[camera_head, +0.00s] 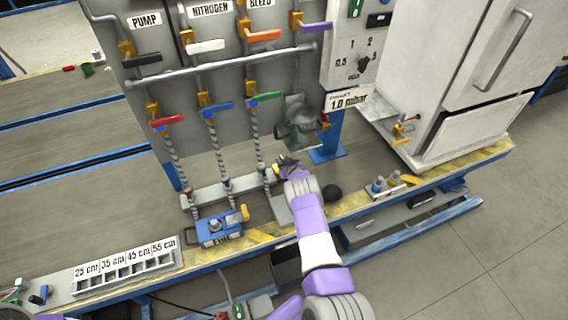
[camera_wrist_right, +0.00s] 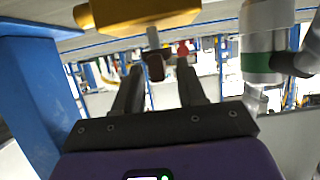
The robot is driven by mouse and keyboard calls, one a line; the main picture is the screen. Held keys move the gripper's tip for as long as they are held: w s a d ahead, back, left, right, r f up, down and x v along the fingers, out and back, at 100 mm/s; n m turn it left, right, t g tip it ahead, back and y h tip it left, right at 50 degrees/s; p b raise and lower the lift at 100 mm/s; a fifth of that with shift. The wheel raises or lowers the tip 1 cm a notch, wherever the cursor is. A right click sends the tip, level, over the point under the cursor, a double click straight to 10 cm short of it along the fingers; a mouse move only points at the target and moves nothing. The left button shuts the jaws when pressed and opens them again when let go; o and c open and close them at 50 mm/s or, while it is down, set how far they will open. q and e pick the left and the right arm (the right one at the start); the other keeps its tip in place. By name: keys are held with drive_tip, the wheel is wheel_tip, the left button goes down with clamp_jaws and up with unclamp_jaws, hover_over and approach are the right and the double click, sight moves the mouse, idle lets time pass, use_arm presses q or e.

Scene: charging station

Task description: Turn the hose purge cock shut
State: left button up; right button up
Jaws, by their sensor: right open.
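My right gripper (camera_head: 288,163) reaches over the bench at the foot of the valve panel, beside a small yellow fitting (camera_head: 275,169). In the right wrist view the gripper (camera_wrist_right: 158,82) is open. A yellow valve body (camera_wrist_right: 140,12) fills the top of that view, with a thin grey stem below it and a small dark brown piece (camera_wrist_right: 155,66) between or just beyond the fingertips. Contact with the fingers cannot be told. I cannot read a label marking the hose purge cock; this yellow valve is the one nearest the gripper. My left gripper is not in view.
The panel carries red (camera_head: 167,121), blue (camera_head: 217,107) and green (camera_head: 266,97) handles above braided hoses. A grey-green device (camera_head: 298,132) and a blue post (camera_head: 329,142) stand close behind the gripper. A blue valve block (camera_head: 219,231) sits at front left.

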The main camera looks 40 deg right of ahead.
drive_tip(key=shift+c, duration=0.3)
drive_tip(key=c, duration=0.6)
drive_tip(key=shift+w, duration=0.1)
drive_tip(key=shift+w+a+m+g+h+b, duration=0.15)
drive_tip(key=shift+m+g+h+b, duration=0.25)
drive_tip(key=shift+m+h+b, duration=0.55)
drive_tip(key=m+g+h+b, duration=0.1)
drive_tip(key=m+h+b, duration=0.1)
drive_tip(key=b, duration=0.1)
drive_tip(key=m+g+h+b, duration=0.1)
drive_tip(key=m+h+b, duration=0.1)
drive_tip(key=shift+w+a+f+g+b, duration=0.1)
drive_tip(key=shift+a+f+g+b, duration=0.1)
drive_tip(key=shift+g+b, duration=0.2)
drive_tip(key=shift+r+m+g+h+b, duration=0.2)
drive_tip(key=shift+m+g+h+b, duration=0.45)
drive_tip(key=shift+b, duration=0.65)
